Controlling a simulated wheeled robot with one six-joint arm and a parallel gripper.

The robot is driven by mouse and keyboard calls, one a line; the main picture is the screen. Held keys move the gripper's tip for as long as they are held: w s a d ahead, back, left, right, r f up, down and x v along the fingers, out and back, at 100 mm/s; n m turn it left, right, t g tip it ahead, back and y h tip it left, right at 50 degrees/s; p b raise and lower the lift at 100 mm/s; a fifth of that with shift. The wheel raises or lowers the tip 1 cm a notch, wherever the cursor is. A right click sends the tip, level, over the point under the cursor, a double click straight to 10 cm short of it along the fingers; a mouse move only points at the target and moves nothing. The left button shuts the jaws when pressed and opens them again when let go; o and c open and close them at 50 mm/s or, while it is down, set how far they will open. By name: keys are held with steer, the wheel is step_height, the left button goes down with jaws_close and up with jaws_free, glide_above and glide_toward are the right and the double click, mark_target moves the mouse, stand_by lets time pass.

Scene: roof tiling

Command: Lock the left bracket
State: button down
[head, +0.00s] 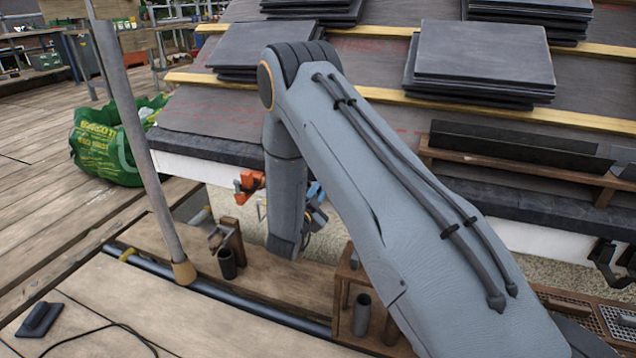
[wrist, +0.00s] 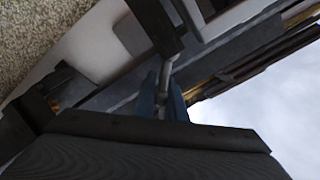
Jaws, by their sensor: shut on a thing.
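My gripper (wrist: 164,88) shows its two blue fingers in the wrist view. They are closed around a thin grey metal lever (wrist: 166,68). The lever hangs at the underside of a dark bracket (wrist: 157,27) by the pale fascia. In the head view my arm covers most of this spot; only a bit of blue from my gripper (head: 316,192) shows below the roof edge. Whether the bracket is locked cannot be told. Another dark bracket (head: 605,260) is on the fascia at the far right of the head view.
An orange fitting (head: 249,182) sits below the eave left of my arm. A slanted scaffold pole (head: 137,130) stands further left. Slate stacks (head: 485,55) lie on the roof. A wooden holder (head: 345,290) and a dark cup (head: 227,263) stand on the planks below.

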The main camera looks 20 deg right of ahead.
steer(key=shift+s+d+f+m+p, duration=0.2)
steer(key=shift+f+m+p, duration=0.45)
steer(key=shift+m, duration=0.95)
steer(key=shift+s+d+f+m+p, duration=0.15)
steer(key=shift+f+m+p, duration=0.5)
steer(key=shift+m, duration=0.95)
steer(key=shift+s+d+f+m+p, duration=0.2)
steer(key=shift+f+m+p, duration=0.45)
steer(key=shift+m, duration=0.95)
steer(key=shift+r, duration=0.15)
steer(key=c, duration=1.8)
jaws_free()
steer(key=shift+w, duration=0.1)
steer(key=p+v, duration=0.2)
steer(key=v, duration=0.6)
steer(key=shift+d, duration=0.1)
